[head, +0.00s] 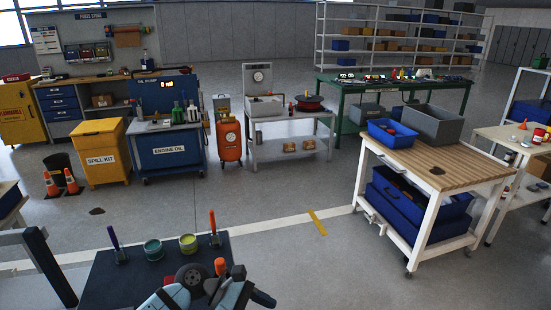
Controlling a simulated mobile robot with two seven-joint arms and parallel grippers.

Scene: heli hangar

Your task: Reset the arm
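A pale blue-grey and dark shape (232,291) lies at the bottom edge of the head view, left of centre. A smaller white and blue shape (167,297) is beside it. They may be parts of my arms, but I cannot make out fingers or whether anything is held. Both overlap the near side of a dark-topped surface (110,281). No whole arm shows.
The dark top carries two tins (154,250), a small wheel (192,278) and upright handled tools (115,240). A wood-topped cart (455,168) with bins stands right. A yellow spill kit bin (101,155) stands left.

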